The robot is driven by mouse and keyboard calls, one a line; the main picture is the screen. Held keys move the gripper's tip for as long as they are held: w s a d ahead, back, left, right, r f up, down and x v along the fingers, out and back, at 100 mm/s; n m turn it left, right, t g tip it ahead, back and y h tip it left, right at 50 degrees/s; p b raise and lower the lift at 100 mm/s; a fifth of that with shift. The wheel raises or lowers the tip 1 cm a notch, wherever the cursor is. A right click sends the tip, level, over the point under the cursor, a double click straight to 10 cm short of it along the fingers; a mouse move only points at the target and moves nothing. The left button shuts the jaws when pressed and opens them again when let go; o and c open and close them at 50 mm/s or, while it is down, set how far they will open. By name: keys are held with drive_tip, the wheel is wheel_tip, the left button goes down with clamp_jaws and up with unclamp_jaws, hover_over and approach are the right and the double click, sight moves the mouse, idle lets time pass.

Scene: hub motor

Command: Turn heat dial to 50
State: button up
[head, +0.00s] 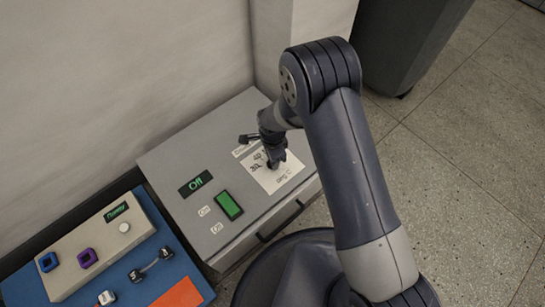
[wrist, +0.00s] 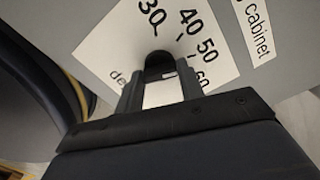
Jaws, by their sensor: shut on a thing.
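The heat dial is a dark round knob on a white plate (head: 284,181) on top of a grey cabinet (head: 165,157). In the wrist view the knob (wrist: 158,60) shows at the fingertips, with the printed numbers 30, 40, 50 and 60 around it on the white plate (wrist: 108,45). My gripper (head: 273,158) points down at the plate and is shut on the knob, one finger on each side in the wrist view (wrist: 160,78). The knob's pointer is hidden, so I cannot tell its setting.
The cabinet also has a dark display reading "Off" (head: 195,184) and a green switch (head: 229,205). To the left, a beige box (head: 85,262) with small blue and purple parts sits on a blue board (head: 195,268). A wall stands behind.

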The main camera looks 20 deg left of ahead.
drive_tip(key=o, duration=1)
wheel_tip(320, 180, up, 11)
drive_tip(key=p, duration=0.3)
drive_tip(key=shift+f+p, duration=0.1)
drive_tip(key=shift+p, duration=0.3)
wheel_tip(320, 180, down, 11)
drive_tip(key=b, duration=0.4)
